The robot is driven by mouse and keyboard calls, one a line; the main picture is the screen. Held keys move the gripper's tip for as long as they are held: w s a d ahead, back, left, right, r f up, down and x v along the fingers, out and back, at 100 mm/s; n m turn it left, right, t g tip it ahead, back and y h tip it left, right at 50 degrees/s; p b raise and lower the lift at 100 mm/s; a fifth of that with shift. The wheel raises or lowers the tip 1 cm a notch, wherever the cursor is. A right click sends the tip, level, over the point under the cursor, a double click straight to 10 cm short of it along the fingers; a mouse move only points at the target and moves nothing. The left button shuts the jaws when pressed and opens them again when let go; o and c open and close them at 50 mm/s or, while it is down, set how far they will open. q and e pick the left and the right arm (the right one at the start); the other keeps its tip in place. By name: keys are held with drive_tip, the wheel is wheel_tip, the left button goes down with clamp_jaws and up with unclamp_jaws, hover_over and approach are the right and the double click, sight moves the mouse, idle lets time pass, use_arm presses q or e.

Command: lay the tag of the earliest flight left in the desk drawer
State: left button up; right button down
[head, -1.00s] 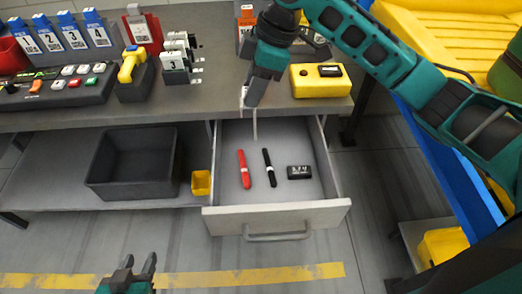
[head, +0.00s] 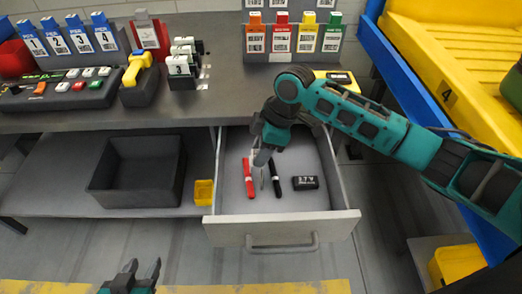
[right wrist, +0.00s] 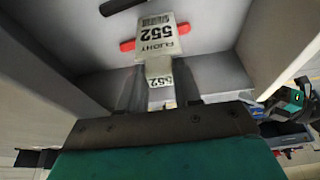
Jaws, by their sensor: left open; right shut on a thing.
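The desk drawer (head: 282,228) is pulled open below the desk. My right gripper (head: 263,158) reaches down into it and is shut on a pale tag. In the right wrist view this tag (right wrist: 160,38) shows the number 552, between the fingers of my right gripper (right wrist: 160,92). The tag overlaps a red marker there; I cannot tell whether it touches the drawer floor. In the drawer lie the red marker (head: 249,180), a black marker (head: 276,180) and a small black block (head: 305,183). My left gripper (head: 133,275) is open and empty at the bottom of the head view.
Several coloured tags (head: 281,36) stand in a rack at the desk's back. Blue numbered cards (head: 79,38), a button panel (head: 62,92) and a yellow-handled device (head: 139,78) are at left. A dark bin (head: 135,172) sits on the lower shelf. A yellow tray (head: 440,60) is at right.

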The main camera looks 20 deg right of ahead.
idle(0.3)
drive_tip(key=c, duration=0.8)
unclamp_jaws()
drive_tip(key=shift+f, duration=0.1)
use_arm(q)
drive_tip(key=shift+s+a+r+y+p, duration=0.3)
drive_tip(key=shift+a+p, duration=0.2)
drive_tip(key=shift+p, duration=0.65)
use_arm(e)
drive_tip(key=v, duration=1.2)
use_arm(q)
drive_tip(key=shift+r, duration=0.1)
